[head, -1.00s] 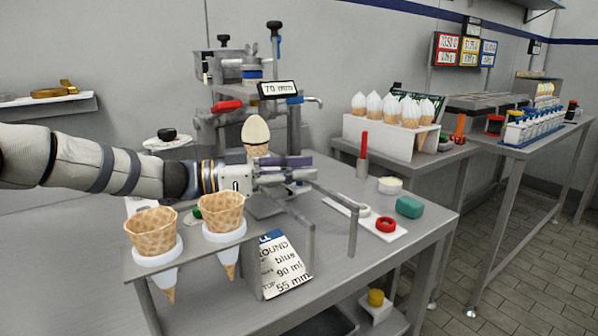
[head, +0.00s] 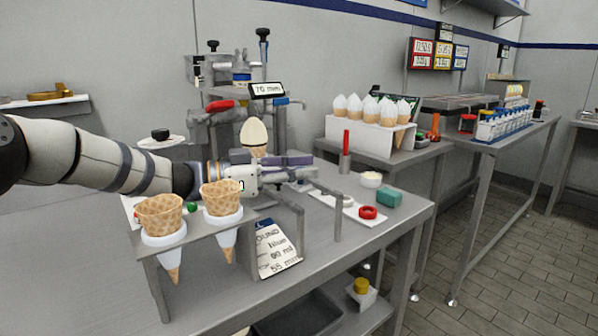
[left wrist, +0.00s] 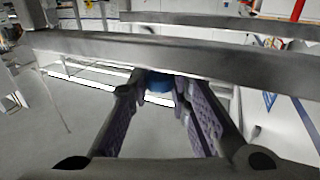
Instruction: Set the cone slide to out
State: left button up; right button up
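My left gripper (head: 300,168) reaches in from the left over the steel table, in front of the machine. Its two purple-padded fingers stand apart. The left wrist view also shows my left gripper (left wrist: 160,90), with a small blue thing (left wrist: 159,83) at or just beyond the fingertips; whether the pads touch it I cannot tell. Grey bars cross in front of it there. The machine (head: 235,110) has a red handle and a "70 mm" display (head: 267,90). A pale-topped cone (head: 254,137) shows behind my gripper. I cannot clearly make out the cone slide. My right gripper is out of view.
A stand (head: 193,240) at the front left holds two waffle cones (head: 160,214). A tilted card (head: 277,250) is beside it. A red ring (head: 368,212) and green block (head: 389,197) lie at the table's right. Grey posts rise near my gripper.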

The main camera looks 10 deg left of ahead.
pick_arm(q)
jog(key=o, duration=0.4)
jog(key=shift+o, duration=0.2)
jog(key=v, duration=1.2)
